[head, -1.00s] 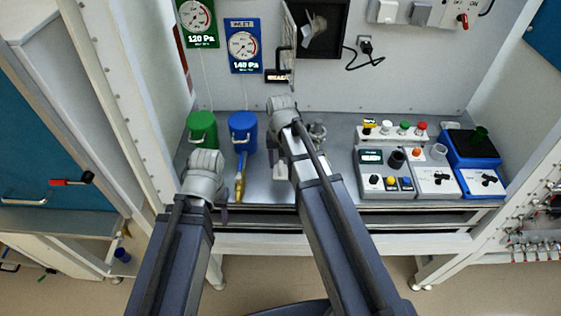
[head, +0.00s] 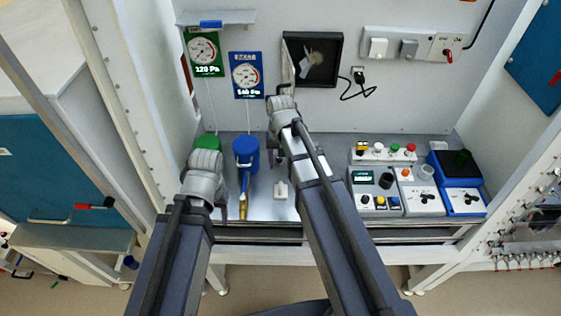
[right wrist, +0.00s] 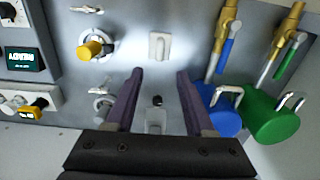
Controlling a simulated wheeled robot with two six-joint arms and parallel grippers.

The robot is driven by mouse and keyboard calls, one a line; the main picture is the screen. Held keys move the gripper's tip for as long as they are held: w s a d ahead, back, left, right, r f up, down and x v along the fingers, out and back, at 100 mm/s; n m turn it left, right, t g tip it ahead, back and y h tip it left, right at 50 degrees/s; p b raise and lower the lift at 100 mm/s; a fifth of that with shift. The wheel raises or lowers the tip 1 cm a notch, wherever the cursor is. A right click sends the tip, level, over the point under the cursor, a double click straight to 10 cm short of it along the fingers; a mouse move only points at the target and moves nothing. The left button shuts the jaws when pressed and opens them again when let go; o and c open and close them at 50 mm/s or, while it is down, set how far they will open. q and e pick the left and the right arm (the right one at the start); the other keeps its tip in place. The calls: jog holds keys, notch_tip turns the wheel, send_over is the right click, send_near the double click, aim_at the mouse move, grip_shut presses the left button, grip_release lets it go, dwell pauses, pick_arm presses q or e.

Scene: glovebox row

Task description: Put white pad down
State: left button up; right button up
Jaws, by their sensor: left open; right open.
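A small white pad (head: 281,190) lies on the grey bench top, in front of and below my right gripper in the head view. It also shows in the right wrist view (right wrist: 160,46), past the fingertips and apart from them. My right gripper (right wrist: 160,75) is open, with nothing held between its purple fingers. A pale fitting with a black tip (right wrist: 155,118) shows between the fingers, lower down. My left gripper (head: 217,207) is open near the bench's front edge, beside the brass valve; its fingers are partly hidden by its wrist.
Instrument boxes (head: 375,190) fill the bench's right side. A rail (head: 330,233) runs along the front.

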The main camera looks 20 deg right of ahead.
jog(key=s+a+n+h, duration=0.1)
jog(key=s+a+n, duration=0.6)
jog(key=s+a, duration=0.3)
jog(key=s, duration=0.4)
jog(key=shift+s+a, duration=0.2)
jog(key=shift+a, duration=0.05)
pick_arm(q)
notch_tip(320, 180, down, 8)
jog(key=b, duration=0.8)
jog(key=shift+o, duration=0.5)
jog(key=shift+r, duration=0.15)
pick_arm(e)
notch_tip(320, 180, down, 8)
jog(key=shift+r, duration=0.25)
